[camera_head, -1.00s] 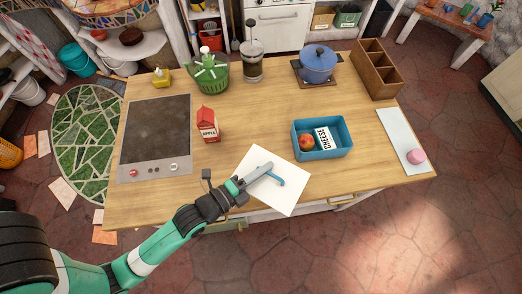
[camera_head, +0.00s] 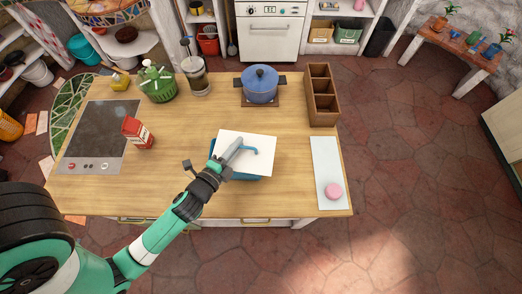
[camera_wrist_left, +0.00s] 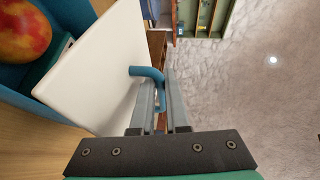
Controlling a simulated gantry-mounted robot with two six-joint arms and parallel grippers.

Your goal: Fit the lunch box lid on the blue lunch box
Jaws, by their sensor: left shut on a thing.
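The lunch box lid (camera_head: 262,163) is a white plate with a blue bent handle (camera_head: 251,151). My left gripper (camera_head: 238,148) is shut on the handle. The lid is over the blue lunch box (camera_head: 241,178) and hides most of it in the head view; blue shows along its left and front edges. In the left wrist view the lid (camera_wrist_left: 95,70) appears tilted and apart from the box (camera_wrist_left: 40,112), whose inside is partly uncovered. A red-yellow fruit (camera_wrist_left: 22,32) shows in the box there. My right gripper is not in view.
A milk carton (camera_head: 138,133) and a dark cooktop (camera_head: 98,130) are to the left. A blue pot (camera_head: 261,85) and a wooden organizer (camera_head: 322,96) stand behind. A white board (camera_head: 325,165) with a pink item (camera_head: 333,191) lies at right. The counter's front centre is clear.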

